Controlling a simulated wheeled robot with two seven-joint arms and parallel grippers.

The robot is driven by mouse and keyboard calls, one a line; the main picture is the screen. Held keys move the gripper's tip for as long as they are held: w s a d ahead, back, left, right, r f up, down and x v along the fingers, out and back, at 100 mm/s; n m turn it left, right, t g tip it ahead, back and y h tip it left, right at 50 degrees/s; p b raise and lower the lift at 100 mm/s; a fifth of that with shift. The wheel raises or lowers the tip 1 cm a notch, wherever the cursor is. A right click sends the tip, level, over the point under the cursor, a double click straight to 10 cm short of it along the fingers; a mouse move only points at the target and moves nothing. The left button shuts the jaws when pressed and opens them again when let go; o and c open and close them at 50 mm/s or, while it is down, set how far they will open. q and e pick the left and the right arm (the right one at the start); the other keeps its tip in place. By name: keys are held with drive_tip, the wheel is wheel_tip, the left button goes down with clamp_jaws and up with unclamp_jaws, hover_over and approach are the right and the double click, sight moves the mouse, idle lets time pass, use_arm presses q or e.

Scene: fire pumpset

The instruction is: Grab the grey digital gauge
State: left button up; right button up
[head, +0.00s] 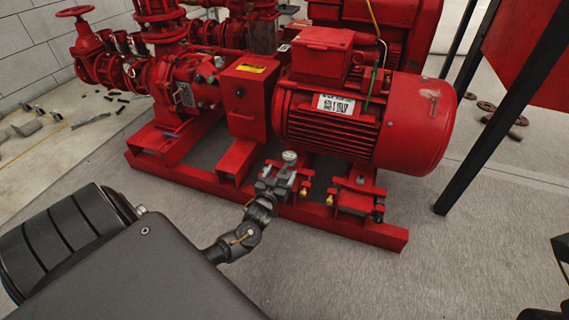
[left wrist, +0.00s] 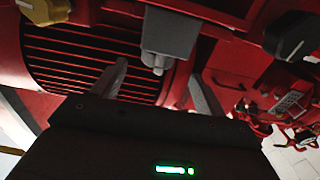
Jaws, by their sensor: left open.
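The grey gauge (left wrist: 170,35) is a boxy grey body with a short stem, at the upper middle of the left wrist view. In the head view a small pale round top (head: 289,156), which looks like part of it, shows just above my left gripper (head: 282,178). My left gripper also shows in the left wrist view (left wrist: 160,82); it is open, with one finger on either side of the gauge's line. I cannot tell whether the fingers touch it. The gauge's face is hidden. My right gripper is not clearly in view.
A red motor (head: 365,120) and pump (head: 195,80) stand on a red base frame (head: 375,230) close around the gripper. Small brass-tipped fittings (head: 330,200) sit nearby. A black post (head: 500,115) stands at right. The grey floor (head: 400,285) in front is clear.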

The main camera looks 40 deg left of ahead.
sight(287, 162)
use_arm(q)
drive_tip(key=b+x, duration=0.3)
drive_tip(key=x, duration=0.2)
drive_tip(key=shift+r, duration=0.1)
drive_tip(key=shift+w+r, duration=0.15)
drive_tip(key=shift+w, duration=0.05)
drive_tip(key=shift+c, duration=0.2)
clamp_jaws()
drive_tip(key=shift+r, duration=0.15)
